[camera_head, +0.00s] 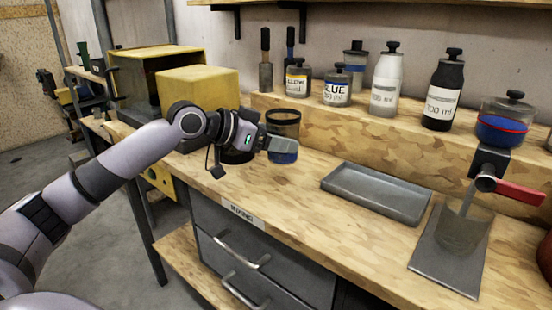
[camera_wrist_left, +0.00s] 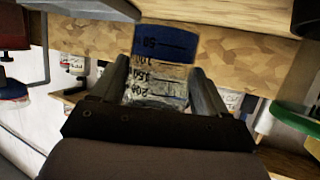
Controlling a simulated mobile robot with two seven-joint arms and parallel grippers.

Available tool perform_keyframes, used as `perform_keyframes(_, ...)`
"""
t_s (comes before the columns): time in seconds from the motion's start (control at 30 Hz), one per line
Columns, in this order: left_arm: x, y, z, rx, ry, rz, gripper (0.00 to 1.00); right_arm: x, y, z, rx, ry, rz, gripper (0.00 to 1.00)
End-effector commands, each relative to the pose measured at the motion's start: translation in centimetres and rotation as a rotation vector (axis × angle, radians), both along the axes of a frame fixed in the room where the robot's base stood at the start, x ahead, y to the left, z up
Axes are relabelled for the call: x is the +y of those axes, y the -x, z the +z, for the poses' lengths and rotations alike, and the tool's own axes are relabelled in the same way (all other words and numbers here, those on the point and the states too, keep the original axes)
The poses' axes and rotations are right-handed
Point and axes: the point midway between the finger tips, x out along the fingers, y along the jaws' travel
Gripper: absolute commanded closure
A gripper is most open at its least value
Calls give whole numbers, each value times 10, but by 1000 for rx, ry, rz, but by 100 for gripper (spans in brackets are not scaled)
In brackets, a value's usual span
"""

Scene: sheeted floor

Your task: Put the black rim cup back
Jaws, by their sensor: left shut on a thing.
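The black rim cup (camera_head: 284,118) is a clear cup with a dark rim and a blue lower part, upright at the left end of the bench. My left gripper (camera_head: 281,144) is shut around its side. In the left wrist view the cup (camera_wrist_left: 160,70) shows measuring marks and a blue band between the two fingers (camera_wrist_left: 160,92); its rim end is hidden by the gripper body. I cannot tell whether its base touches the bench. My right gripper is not in view.
A grey tray (camera_head: 375,194) lies empty mid-bench. Right of it, another clear cup (camera_head: 463,228) stands on a grey plate (camera_head: 425,255) under a red-handled tap (camera_head: 518,191). Labelled bottles (camera_head: 386,85) line the rear shelf. Yellow boxes (camera_head: 198,88) stand left, behind my arm.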

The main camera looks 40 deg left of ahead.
Motion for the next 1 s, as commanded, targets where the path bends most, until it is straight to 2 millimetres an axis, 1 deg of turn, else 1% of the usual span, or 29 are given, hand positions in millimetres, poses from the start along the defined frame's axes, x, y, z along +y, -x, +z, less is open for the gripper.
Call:
perform_keyframes(0.2,0,0,-31,3,-1,0,66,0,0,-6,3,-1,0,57)
perform_keyframes(0.27,0,0,-39,2,0,0,66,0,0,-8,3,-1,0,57)
perform_keyframes(0.67,0,0,-44,0,0,0,66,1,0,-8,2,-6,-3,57)
perform_keyframes(0.7,0,0,-45,2,-1,0,19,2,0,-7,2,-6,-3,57)
perform_keyframes(0.77,0,0,-44,2,-1,0,0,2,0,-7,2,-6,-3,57)
perform_keyframes(1.0,0,0,-44,1,0,0,0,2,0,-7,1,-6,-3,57)
